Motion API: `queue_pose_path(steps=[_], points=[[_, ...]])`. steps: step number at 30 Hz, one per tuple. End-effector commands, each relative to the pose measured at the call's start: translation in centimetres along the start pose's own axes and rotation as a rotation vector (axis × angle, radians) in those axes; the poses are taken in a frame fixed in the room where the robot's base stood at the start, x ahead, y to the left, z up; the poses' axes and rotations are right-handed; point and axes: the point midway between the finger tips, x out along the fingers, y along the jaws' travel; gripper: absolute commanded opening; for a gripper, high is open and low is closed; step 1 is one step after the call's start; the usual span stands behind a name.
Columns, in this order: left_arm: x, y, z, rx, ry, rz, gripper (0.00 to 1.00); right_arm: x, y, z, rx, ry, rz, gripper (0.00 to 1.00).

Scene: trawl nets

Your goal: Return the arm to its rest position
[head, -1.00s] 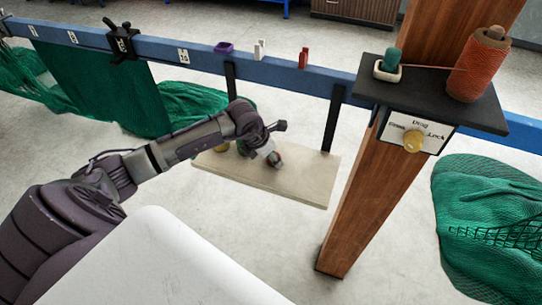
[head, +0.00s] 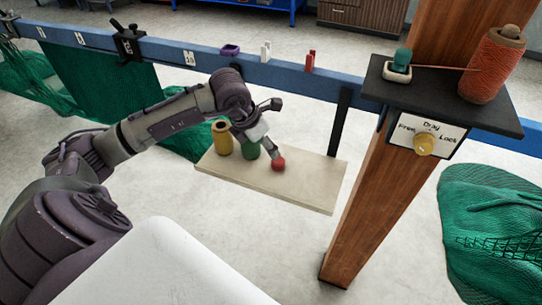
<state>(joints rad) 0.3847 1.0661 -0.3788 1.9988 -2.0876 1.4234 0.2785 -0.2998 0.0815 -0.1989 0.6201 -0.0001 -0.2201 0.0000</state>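My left arm reaches in from the left, and its gripper (head: 264,146) is over the hanging wooden shelf (head: 312,191). The gripper points down and right, with its tip beside or touching a small red object (head: 278,165) on the shelf. I cannot tell whether the fingers are open or shut, or whether they hold the red object. A yellow spool (head: 222,138) stands at the shelf's left end. A green spool (head: 247,149) stands beside it, partly hidden by the gripper. My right gripper is not in view.
A wooden post (head: 375,185) bears a black ledge (head: 455,103) with an orange twine spool (head: 491,66). Green netting (head: 490,225) lies at right.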

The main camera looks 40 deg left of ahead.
Motion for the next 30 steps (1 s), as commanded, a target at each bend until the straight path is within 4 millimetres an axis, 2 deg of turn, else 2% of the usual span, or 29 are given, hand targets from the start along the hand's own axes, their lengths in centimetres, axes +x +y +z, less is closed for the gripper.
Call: queue_pose_path(steps=[3,7,24,27,29,30], points=[[-1.4,0.1,0.0,-0.001,-0.001,0.001,0.67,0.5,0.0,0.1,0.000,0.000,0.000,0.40],[-2.2,0.0,0.0,0.000,0.000,0.001,0.67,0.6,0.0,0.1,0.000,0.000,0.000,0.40],[-2.3,-0.1,0.0,-0.001,-0.001,-0.004,0.67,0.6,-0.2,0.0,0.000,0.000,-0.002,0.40],[-1.8,-1.6,0.3,0.002,-0.026,-0.059,0.67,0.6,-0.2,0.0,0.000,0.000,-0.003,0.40],[-1.4,-3.9,0.8,0.003,-0.065,-0.140,0.67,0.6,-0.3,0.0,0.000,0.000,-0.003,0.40],[-1.1,-5.9,1.2,0.000,-0.100,-0.215,0.67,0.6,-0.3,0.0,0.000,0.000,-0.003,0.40]])
